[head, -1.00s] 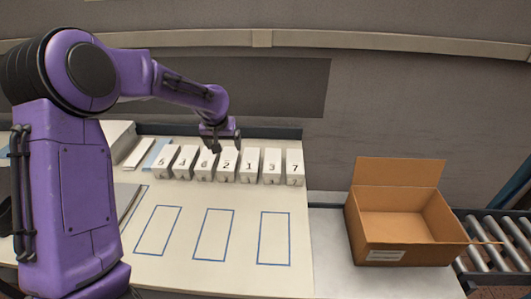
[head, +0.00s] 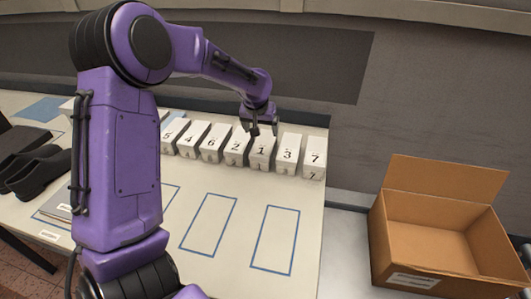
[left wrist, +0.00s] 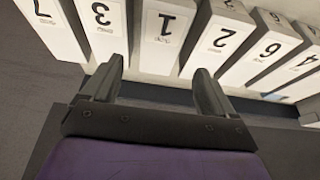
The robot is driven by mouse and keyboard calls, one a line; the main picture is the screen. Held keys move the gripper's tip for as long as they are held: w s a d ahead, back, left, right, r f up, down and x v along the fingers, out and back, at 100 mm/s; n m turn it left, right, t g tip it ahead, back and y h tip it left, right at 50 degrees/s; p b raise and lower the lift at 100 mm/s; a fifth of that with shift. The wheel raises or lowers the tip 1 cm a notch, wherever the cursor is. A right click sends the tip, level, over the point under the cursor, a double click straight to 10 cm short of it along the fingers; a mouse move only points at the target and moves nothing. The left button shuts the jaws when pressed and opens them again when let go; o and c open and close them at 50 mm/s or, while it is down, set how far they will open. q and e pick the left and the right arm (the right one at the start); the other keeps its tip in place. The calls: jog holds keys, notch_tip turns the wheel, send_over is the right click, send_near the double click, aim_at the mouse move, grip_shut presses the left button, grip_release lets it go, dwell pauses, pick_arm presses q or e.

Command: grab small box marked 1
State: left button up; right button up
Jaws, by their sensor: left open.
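The small white box marked 1 (head: 262,152) stands in a row of numbered boxes near the back of the table, between boxes 2 (head: 237,147) and 3 (head: 288,155). In the left wrist view, box 1 (left wrist: 166,30) is at top centre, just beyond the fingertips. My left gripper (head: 264,128) is open and empty above the back part of box 1. Its two fingers (left wrist: 155,85) show apart in the left wrist view, roughly in line with box 1. My right gripper is not in view.
Box 7 (head: 312,160) ends the row at right; boxes 6, 4 and 5 continue left. An open cardboard box (head: 440,235) stands at right. Blue outlined rectangles (head: 273,240) mark the clear table front. Dark shoes (head: 40,170) lie at left.

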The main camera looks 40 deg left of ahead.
aim_at(264, 142)
pick_arm(q)
jog(key=p+x, duration=0.1)
jog(key=x, duration=0.5)
jog(key=w+p+x, duration=0.1)
jog(key=x, duration=0.3)
jog(key=shift+a+r+p, duration=0.15)
jog(key=shift+a+p, duration=0.15)
jog(key=shift+a, duration=0.05)
jog(key=shift+w+a+f, duration=0.1)
jog(key=shift+f, duration=0.15)
jog(key=shift+r, duration=0.1)
jog(key=c, duration=0.9)
